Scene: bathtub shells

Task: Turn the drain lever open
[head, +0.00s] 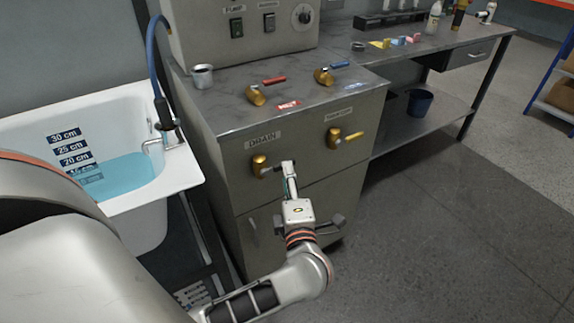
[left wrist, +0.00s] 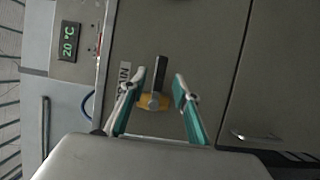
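The drain valve (head: 259,165) is a brass fitting on the grey cabinet front, under the DRAIN label (head: 263,141). In the left wrist view its brass hub (left wrist: 153,102) carries a dark grey lever (left wrist: 160,73). My left gripper (head: 288,167) is at the valve, in front of the cabinet. In the left wrist view the left gripper (left wrist: 154,87) is open, with one teal-and-grey finger on each side of the lever and visible gaps between. In the head view the fingers partly hide the lever. My right gripper is not in view.
A second brass valve with a yellow lever (head: 352,136) is right of the drain valve. Two more valves stand on the cabinet top (head: 225,105). The tub (head: 183,165) holds blue water at left. The floor (head: 450,220) at right is clear.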

